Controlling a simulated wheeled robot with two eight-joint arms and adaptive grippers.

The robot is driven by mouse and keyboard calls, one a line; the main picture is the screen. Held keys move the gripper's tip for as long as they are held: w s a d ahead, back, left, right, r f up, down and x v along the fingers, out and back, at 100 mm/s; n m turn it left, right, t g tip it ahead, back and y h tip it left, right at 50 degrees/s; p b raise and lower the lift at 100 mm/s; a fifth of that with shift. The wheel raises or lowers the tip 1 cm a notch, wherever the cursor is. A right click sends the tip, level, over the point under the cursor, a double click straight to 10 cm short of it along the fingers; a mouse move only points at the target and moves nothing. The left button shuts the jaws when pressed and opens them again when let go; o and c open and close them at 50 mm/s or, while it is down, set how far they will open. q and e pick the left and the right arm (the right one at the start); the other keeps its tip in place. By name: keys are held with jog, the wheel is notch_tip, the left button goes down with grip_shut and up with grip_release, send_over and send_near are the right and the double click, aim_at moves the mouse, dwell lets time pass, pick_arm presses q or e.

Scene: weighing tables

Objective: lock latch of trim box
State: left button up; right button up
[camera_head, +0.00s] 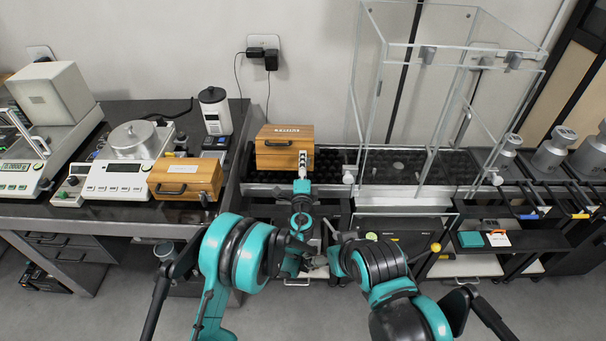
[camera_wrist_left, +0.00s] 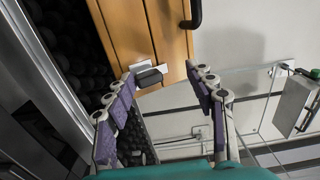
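My left gripper (camera_head: 303,163) is at this box's right front. In the left wrist view the box (camera_wrist_left: 120,25) fills the upper left, with a dark and light metal latch (camera_wrist_left: 151,76) at its edge. My left gripper (camera_wrist_left: 165,95) is open there, its purple-padded fingers spread, the latch ahead of the gap. My right gripper (camera_head: 316,263) is low near the centre, its fingers unclear.
A second wooden box (camera_head: 186,178) stands on the left table by a balance (camera_head: 125,165). A clear glass enclosure (camera_head: 420,110) rises right of the centre box. Metal weights (camera_head: 553,150) stand farther right. The wall behind holds plugged-in adapters (camera_head: 270,60).

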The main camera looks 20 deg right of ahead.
pick_arm(q)
jog(key=shift+r, duration=0.25)
jog(key=shift+s, duration=0.1)
jog(key=v, duration=0.9)
dwell(0.6)
dwell(0.4)
